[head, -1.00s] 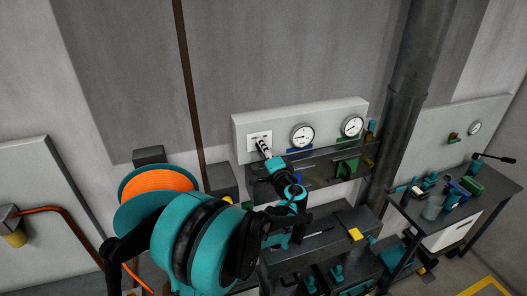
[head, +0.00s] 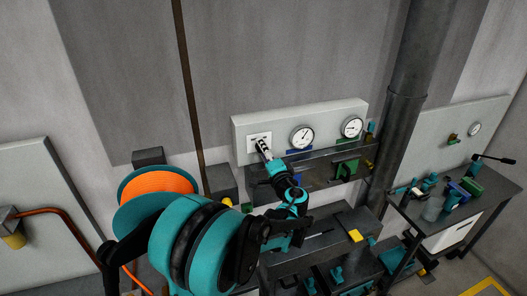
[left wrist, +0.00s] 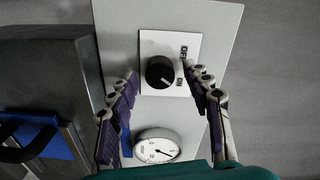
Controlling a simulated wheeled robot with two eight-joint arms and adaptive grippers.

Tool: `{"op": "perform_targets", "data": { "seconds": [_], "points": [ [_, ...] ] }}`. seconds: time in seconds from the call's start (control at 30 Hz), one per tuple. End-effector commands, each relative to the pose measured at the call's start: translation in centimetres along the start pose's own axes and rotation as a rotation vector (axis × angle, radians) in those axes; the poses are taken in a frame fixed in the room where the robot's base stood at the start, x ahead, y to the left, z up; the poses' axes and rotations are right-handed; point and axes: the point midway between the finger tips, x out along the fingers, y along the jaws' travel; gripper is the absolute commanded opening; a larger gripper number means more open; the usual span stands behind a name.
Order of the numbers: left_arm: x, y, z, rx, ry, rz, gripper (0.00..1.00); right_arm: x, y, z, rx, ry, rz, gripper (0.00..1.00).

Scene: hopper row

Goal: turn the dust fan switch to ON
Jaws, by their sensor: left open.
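The dust fan switch is a round black knob (left wrist: 160,72) on a white plate (left wrist: 150,42). In the left wrist view, OFF is printed at its upper right and ON at its lower right. The knob's pale mark points to the lower right, toward ON. In the head view the switch plate (head: 259,137) sits at the left end of a pale wall panel (head: 330,114). My left gripper (left wrist: 163,76) is open, its fingers on either side of the knob with visible gaps. In the head view the left gripper (head: 264,148) covers the knob. My right gripper is not in view.
Two round gauges, a left one (head: 302,137) and a right one (head: 352,127), sit right of the switch. A dark shelf (head: 320,172) runs below the panel. An orange hose reel (head: 158,183) stands left, and a thick pipe (head: 405,90) rises at right.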

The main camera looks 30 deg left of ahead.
Motion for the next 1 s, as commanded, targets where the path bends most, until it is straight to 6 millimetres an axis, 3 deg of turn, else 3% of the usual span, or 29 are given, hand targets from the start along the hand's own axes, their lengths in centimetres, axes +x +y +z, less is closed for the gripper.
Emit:
{"op": "perform_targets", "data": {
  "seconds": [0.5,0.7,1.0],
  "points": [
    [-9.9,0.1,-0.1,0.000,0.003,0.001,0.49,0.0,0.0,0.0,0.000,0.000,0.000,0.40],
    [-11.4,0.1,-0.1,0.000,0.002,0.001,0.49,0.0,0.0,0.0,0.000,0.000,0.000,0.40],
    [-11.5,0.1,0.0,0.000,0.000,0.000,0.49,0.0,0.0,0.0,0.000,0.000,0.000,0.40]
  ]
}}
